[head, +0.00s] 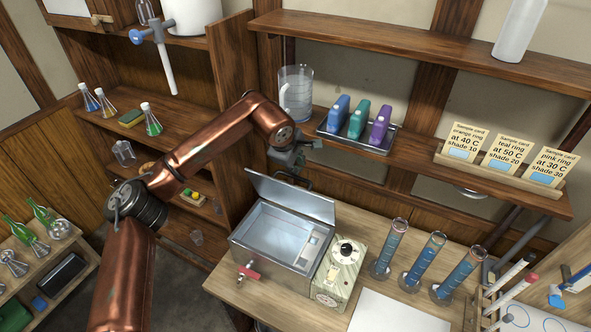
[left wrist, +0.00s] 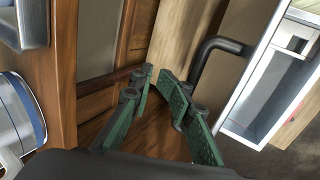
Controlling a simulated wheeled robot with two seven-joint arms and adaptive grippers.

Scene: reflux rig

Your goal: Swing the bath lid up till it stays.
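The metal bath (head: 272,232) stands on the table, its inside open to view. Its lid (head: 291,196) is up at the back edge, tilted steeply and clear of the rim. A dark handle shows behind the lid's top in the head view (head: 291,178) and in the left wrist view (left wrist: 224,45). My left gripper (head: 300,158) is just above and behind the lid's top edge. In the left wrist view its green fingers (left wrist: 156,74) have a narrow gap between them and hold nothing. The handle is to their right, apart from them. My right gripper is out of view.
A control box with a dial (head: 341,268) adjoins the bath, and a red tap (head: 247,271) is at its front. Blue-filled cylinders (head: 427,262) stand to the right. A shelf with a jug (head: 296,94) and bottle tray (head: 356,141) is close behind my gripper.

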